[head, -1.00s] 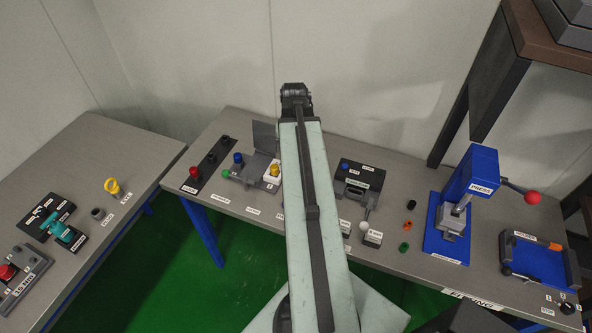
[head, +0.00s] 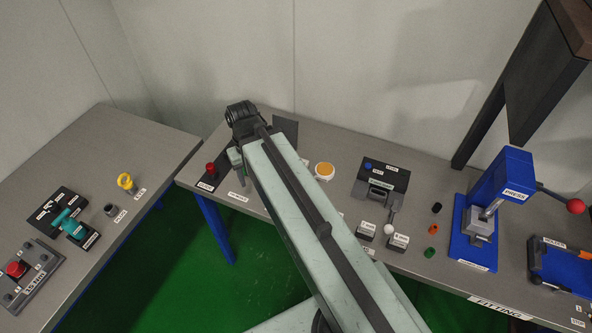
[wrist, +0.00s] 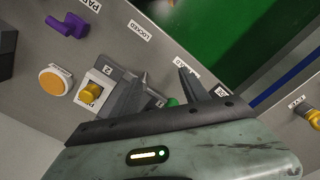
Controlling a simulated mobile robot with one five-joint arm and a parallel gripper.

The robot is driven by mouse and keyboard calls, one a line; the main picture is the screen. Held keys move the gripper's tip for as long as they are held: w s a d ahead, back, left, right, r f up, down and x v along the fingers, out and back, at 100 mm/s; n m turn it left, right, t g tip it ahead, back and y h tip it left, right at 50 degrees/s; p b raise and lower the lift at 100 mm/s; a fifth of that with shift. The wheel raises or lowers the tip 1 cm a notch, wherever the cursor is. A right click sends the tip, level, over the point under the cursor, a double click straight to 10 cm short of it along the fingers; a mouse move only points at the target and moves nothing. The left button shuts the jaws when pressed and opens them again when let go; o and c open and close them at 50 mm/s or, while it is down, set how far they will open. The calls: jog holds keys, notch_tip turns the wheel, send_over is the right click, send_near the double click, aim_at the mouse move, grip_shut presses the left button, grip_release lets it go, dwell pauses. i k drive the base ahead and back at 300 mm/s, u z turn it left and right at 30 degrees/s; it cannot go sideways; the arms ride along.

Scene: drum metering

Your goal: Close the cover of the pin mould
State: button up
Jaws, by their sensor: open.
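The pin mould is a grey block with an upright dark cover plate (head: 286,130) at its back. In the head view my arm hides most of its body, and the cover stands open. In the wrist view the grey mould body (wrist: 121,84) lies beneath and left of my gripper (wrist: 163,74). A yellow knob on a white block (wrist: 91,92) sits at its left, and a green knob (wrist: 172,102) shows behind the fingers. My gripper is open with nothing between its fingers. I cannot tell whether a finger touches the mould.
A red knob (head: 211,168) on a dark plate stands left of the mould. A yellow-topped disc (head: 324,170), a dark device (head: 382,180) and a blue press (head: 490,205) stand to the right. A second bench with a teal tool (head: 70,225) is at left.

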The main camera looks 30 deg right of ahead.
aim_at(290, 127)
jog(key=u, duration=0.1)
jog(key=k, duration=1.2)
jog(key=u, duration=0.25)
jog(key=i, duration=1.95)
jog(key=u, duration=0.35)
